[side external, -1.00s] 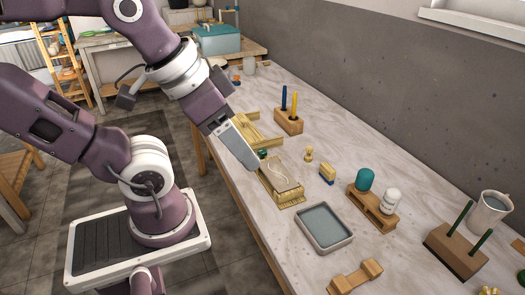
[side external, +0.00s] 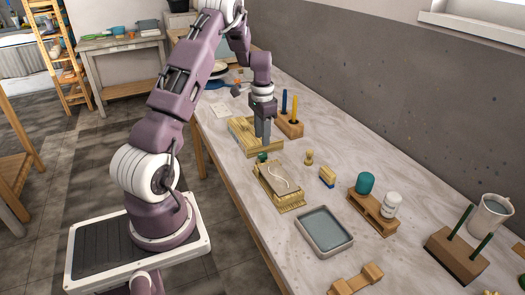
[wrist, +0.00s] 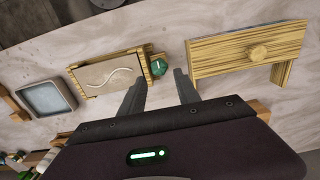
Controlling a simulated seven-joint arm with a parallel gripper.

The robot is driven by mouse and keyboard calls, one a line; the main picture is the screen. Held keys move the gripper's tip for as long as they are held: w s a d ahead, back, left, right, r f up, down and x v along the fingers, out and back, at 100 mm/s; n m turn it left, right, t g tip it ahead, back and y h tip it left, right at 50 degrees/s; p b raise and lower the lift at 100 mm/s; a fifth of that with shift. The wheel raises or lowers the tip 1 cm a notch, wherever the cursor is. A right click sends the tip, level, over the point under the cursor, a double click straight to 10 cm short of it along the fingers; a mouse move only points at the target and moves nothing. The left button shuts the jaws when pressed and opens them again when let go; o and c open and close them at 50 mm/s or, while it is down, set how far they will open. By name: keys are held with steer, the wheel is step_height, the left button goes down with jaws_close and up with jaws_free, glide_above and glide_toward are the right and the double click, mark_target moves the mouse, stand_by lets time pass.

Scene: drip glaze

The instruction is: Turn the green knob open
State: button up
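The green knob (side external: 262,157) sits at the far end of a small wooden box with a grey top and a white wavy line (side external: 282,180). In the wrist view the green knob (wrist: 158,64) is at the box's right end, beyond and between my fingertips. My gripper (side external: 263,138) points down over the table, beyond the knob and apart from it. In the wrist view my gripper (wrist: 160,88) has its two fingers spread with nothing between them.
A pale wooden piece with a round knob (wrist: 258,53) stands right of the green knob. A wooden holder with blue and yellow sticks (side external: 290,125) is close behind my gripper. A grey tray (side external: 324,230) lies nearer the camera.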

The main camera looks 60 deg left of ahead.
mark_target(262, 154)
step_height(262, 154, down, 6)
steer(key=shift+f, duration=0.25)
steer(key=shift+d, duration=0.1)
steer(key=shift+c, duration=0.5)
jaws_close()
